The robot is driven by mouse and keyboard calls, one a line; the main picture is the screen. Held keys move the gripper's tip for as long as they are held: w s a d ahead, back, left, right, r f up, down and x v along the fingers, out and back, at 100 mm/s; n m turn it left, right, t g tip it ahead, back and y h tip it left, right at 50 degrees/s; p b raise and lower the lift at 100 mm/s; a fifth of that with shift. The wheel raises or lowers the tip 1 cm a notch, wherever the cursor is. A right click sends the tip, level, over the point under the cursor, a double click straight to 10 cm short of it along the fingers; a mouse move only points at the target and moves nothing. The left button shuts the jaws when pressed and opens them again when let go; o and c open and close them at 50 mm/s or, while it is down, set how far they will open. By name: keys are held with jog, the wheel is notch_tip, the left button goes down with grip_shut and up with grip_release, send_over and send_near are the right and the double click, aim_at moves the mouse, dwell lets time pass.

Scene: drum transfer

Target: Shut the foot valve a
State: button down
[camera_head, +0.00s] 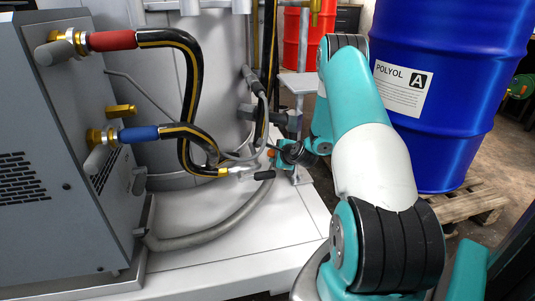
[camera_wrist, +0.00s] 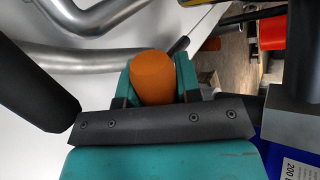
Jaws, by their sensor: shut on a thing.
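My gripper (camera_head: 279,155) is low beside the grey vessel, left of my arm. In the wrist view, its two teal and black fingers (camera_wrist: 157,78) are shut on a rounded orange handle (camera_wrist: 153,77). A small part of this orange handle also shows in the head view (camera_head: 270,153). I take it for the handle of foot valve a, but no label shows on it. The valve body is mostly hidden by my gripper and the fittings, so the valve's position cannot be told. A black-gripped lever (camera_head: 264,175) is just below the handle in the head view.
A blue drum marked POLYOL A (camera_head: 440,85) stands on a wooden pallet (camera_head: 470,205) at right. A grey cabinet (camera_head: 65,170) with red- and blue-sleeved hoses is at left. A grey pipe (camera_head: 215,230) curves over the pale platform (camera_head: 240,255). A red drum (camera_head: 308,35) stands behind.

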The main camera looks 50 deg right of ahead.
jog(key=c, duration=0.8)
grip_release()
jog(key=p+v, duration=0.5)
jog(key=v, duration=1.2)
jog(key=shift+s, duration=0.2)
jog(key=shift+r, duration=0.1)
